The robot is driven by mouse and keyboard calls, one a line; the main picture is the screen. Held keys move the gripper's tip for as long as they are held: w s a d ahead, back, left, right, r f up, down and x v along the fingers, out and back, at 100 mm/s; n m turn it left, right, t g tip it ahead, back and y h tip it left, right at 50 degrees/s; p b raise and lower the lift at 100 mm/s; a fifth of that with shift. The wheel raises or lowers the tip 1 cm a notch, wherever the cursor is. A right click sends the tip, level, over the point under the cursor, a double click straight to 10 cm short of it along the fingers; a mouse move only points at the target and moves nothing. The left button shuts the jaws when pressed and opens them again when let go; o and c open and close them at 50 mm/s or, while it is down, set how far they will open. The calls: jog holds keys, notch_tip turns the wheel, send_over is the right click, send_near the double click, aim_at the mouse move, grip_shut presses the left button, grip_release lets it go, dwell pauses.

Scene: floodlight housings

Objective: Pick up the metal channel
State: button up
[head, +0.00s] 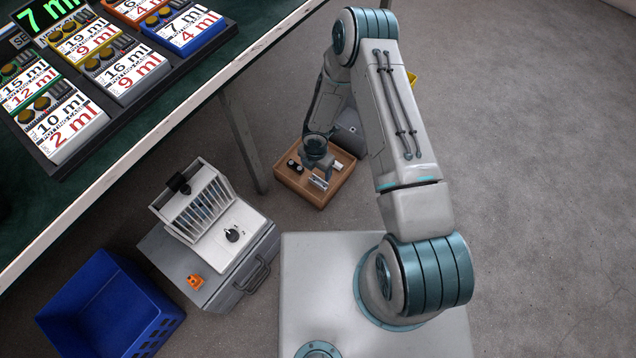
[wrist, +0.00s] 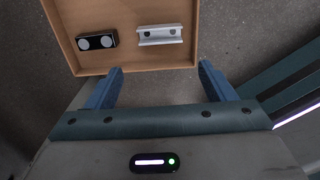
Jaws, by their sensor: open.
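In the head view the channel (head: 318,183) shows small in the box (head: 300,195), just below my gripper (head: 318,165). In the wrist view my gripper (wrist: 160,85) is open with nothing between its two blue fingers. The fingertips appear near the box's front edge, and the channel lies beyond them. The height of the fingers above the box is hard to tell.
A black block with two round grey discs (wrist: 97,42) lies left of the channel. A pale piece (head: 338,165) is also in the box. A grey case with a white device (head: 215,220), a blue crate (head: 100,310) and a table leg (head: 243,140) stand to the left. Floor at right is clear.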

aim_at(317, 183)
notch_tip(317, 183, down, 11)
jog(key=b, duration=0.4)
jog(key=shift+d+r, duration=0.1)
jog(key=shift+r, duration=0.1)
jog(key=c, duration=0.8)
